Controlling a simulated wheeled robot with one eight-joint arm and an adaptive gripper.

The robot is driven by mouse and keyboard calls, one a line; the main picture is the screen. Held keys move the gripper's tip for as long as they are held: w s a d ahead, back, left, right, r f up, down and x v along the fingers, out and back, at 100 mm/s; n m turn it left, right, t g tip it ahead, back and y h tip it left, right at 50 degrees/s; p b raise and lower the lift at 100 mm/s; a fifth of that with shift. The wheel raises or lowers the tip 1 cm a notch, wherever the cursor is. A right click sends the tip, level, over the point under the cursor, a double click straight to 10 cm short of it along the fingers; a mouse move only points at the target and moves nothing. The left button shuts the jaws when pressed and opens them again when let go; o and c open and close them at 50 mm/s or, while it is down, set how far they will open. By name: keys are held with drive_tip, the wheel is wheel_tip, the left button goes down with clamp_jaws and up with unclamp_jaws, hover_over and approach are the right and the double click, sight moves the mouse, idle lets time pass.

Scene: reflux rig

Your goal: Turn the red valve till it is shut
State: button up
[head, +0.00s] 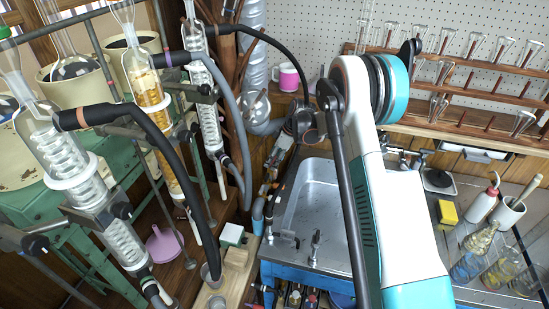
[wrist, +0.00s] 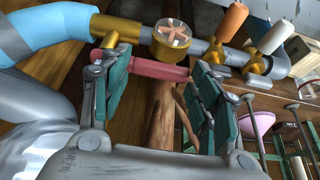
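The red valve handle (wrist: 150,68) is a pinkish-red lever in the wrist view. It lies roughly along the pipe, just below it, with its left end by a brass fitting (wrist: 116,28). My gripper (wrist: 156,64) is open, with one teal-padded finger near each end of the lever. The lever spans the gap between the fingers; I cannot tell whether either finger touches it. In the head view my arm reaches over the sink's left side, and the valve is too small and covered to make out.
A round brass indicator (wrist: 174,38) with a clear face sits on the pipe. Valves with an orange handle (wrist: 231,21) and a white handle (wrist: 277,38) stand to its right. A blue hose (wrist: 45,35) joins at left. Glass condensers (head: 70,150) and a sink (head: 318,205) flank the area.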

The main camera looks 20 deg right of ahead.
drive_tip(key=shift+d, duration=0.1)
drive_tip(key=shift+w+d+n+g+b, duration=0.15)
drive_tip(key=shift+d+n+g, duration=0.55)
drive_tip(key=shift+n, duration=0.8)
drive_tip(key=shift+s+d+n+g+b, duration=0.1)
drive_tip(key=shift+d+n+g, duration=0.4)
drive_tip(key=shift+d+n, duration=0.75)
drive_tip(key=shift+w+d+n+g+b, duration=0.15)
drive_tip(key=shift+d+n+g, duration=0.4)
drive_tip(key=shift+n, duration=1.2)
drive_tip(key=o, duration=1.5)
